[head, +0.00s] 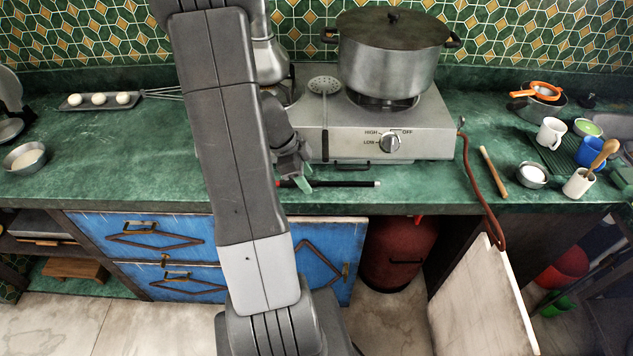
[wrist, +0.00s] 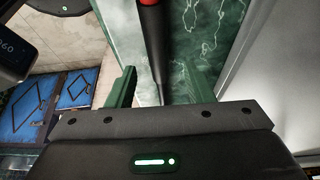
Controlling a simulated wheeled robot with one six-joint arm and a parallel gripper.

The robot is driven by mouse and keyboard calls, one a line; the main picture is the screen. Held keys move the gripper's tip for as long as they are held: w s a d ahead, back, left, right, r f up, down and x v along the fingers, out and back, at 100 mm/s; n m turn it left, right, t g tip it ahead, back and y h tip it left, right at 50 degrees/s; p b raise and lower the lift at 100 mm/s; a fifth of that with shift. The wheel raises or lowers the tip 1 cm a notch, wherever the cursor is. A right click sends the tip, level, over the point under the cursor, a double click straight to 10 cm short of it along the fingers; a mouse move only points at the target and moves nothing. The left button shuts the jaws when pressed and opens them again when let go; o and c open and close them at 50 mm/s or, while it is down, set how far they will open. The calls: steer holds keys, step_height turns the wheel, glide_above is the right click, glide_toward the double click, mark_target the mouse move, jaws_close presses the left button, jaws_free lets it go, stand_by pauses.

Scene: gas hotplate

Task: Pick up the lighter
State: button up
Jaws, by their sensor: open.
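The lighter (head: 345,183) is a long black stick with a red part near its end. It lies along the front of the green counter, before the hotplate. My gripper (head: 303,178) is over the left part of the lighter and hides some of it in the head view. In the wrist view my gripper (wrist: 162,88) has its two green fingers spread wide. The lighter (wrist: 155,50) runs from the top of the picture into the space between them, nearer the left finger, with no contact visible. Its lower end is hidden behind the gripper body.
The gas hotplate (head: 360,125) stands just behind the lighter, with a big lidded pot (head: 390,65) and a kettle (head: 270,55) on it. A rolling pin (head: 494,172), a red-brown hose (head: 475,180) and cups are to the right. The counter's front edge (head: 400,208) is close.

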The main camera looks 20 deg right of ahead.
steer(key=shift+d+f, duration=0.1)
steer(key=shift+f, duration=0.15)
steer(key=shift+c, duration=0.5)
jaws_close()
steer(key=shift+s+r, duration=0.1)
steer(key=shift+r, duration=0.05)
